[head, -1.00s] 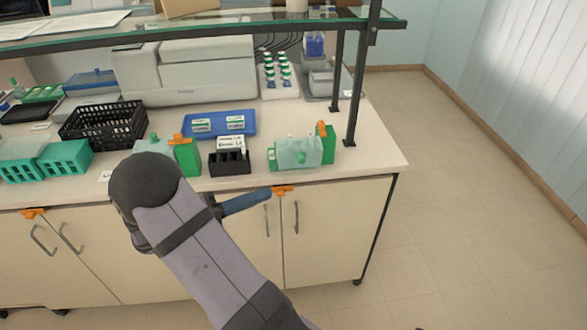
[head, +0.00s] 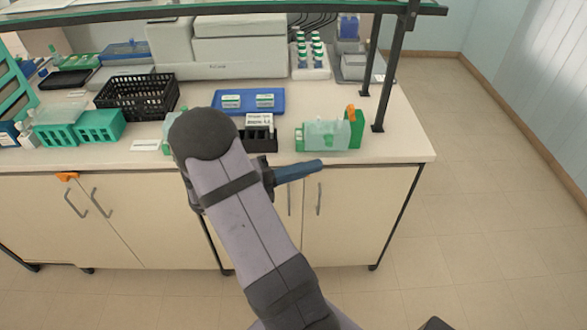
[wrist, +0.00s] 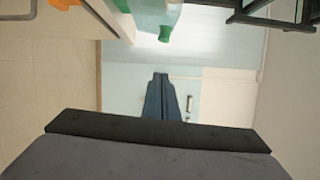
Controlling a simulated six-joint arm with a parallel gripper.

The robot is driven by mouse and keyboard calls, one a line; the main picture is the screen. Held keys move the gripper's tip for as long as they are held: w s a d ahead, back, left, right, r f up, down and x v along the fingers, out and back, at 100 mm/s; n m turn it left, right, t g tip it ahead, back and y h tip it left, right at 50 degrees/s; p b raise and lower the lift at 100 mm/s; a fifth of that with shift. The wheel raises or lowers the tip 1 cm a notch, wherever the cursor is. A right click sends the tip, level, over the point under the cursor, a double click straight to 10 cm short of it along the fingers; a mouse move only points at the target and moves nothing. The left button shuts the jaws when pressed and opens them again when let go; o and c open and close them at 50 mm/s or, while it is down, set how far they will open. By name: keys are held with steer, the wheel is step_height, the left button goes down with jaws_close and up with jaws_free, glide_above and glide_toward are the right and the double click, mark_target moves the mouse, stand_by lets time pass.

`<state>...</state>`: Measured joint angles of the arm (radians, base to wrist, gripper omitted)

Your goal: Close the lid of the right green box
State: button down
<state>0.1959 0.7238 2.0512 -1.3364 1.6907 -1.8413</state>
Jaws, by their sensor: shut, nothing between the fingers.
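The right green box (head: 327,135) stands near the front edge of the bench at the right. It has a pale translucent green part and an upright solid green part at its right end, with an orange piece (head: 351,112) on top. The lid looks open. My gripper (head: 318,166) is shut and empty, its blue fingers pointing right just in front of the bench edge, below the box in the picture and apart from it. In the wrist view, the shut fingers (wrist: 160,78) show below the box (wrist: 160,16), which is cut off at the top.
A black rack (head: 262,142) stands left of the box, and a blue tray (head: 247,107) lies behind. Another green box is mostly hidden by my arm. A dark shelf post (head: 386,75) rises right of the box. The floor to the right is clear.

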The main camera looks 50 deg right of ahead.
mark_target(320, 149)
steer(key=w+d+p, duration=0.1)
steer(key=d, duration=0.5)
steer(key=shift+w+r, duration=0.2)
steer(key=shift+r+p, duration=0.1)
steer(key=shift+p, duration=0.25)
steer(key=shift+w+r+n+p, duration=0.1)
steer(key=shift+r+n+p, duration=0.2)
steer(key=shift+p, duration=0.5)
